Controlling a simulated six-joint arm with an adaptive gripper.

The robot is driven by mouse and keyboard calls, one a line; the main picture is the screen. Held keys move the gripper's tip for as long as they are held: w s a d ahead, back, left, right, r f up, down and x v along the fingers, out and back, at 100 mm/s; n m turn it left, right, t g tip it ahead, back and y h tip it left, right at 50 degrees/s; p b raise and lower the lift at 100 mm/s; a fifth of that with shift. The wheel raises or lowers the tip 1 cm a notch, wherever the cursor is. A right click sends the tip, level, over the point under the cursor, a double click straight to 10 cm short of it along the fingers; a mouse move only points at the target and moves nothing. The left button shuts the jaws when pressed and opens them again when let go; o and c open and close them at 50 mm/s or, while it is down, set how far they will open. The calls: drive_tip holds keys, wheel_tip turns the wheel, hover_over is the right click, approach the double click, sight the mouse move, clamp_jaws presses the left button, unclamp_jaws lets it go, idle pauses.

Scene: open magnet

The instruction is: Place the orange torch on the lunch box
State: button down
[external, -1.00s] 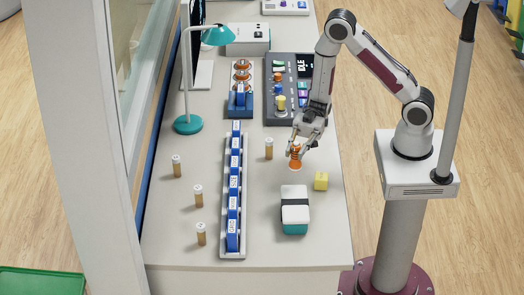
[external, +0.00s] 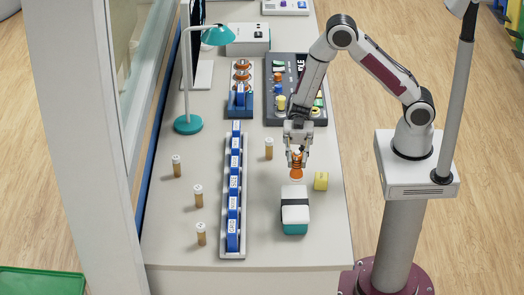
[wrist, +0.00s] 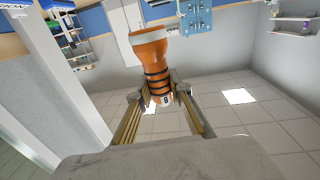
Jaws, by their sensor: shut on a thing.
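The orange torch (external: 296,167) is held in my gripper (external: 296,157), just behind the lunch box in the external view. The wrist view shows the torch (wrist: 153,65) with dark bands, its wide end pointing away from my gripper (wrist: 162,98), whose fingers close on its narrow end. The lunch box (external: 295,214) has a white lid with a black strap and a teal lower part. It stands on the table near the front right. Whether the torch is clear of the table is hard to tell.
A long rack with blue boxes (external: 233,205) lies to the left. Small brown bottles (external: 198,197) stand around it. A control panel (external: 279,100) is behind my gripper. The table in front of the lunch box is clear.

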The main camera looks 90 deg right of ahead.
sight(296, 174)
drive_tip(key=shift+f, duration=0.1)
drive_tip(key=shift+f, duration=2.85)
drive_tip(key=shift+f, duration=2.05)
drive_tip(key=shift+f, duration=0.15)
drive_tip(key=c, duration=1.8)
unclamp_jaws()
drive_tip(key=shift+c, duration=0.2)
drive_tip(key=shift+d, duration=0.1)
drive_tip(key=s+d, duration=0.1)
drive_tip(key=d, duration=1)
drive_tip(key=shift+d, duration=0.4)
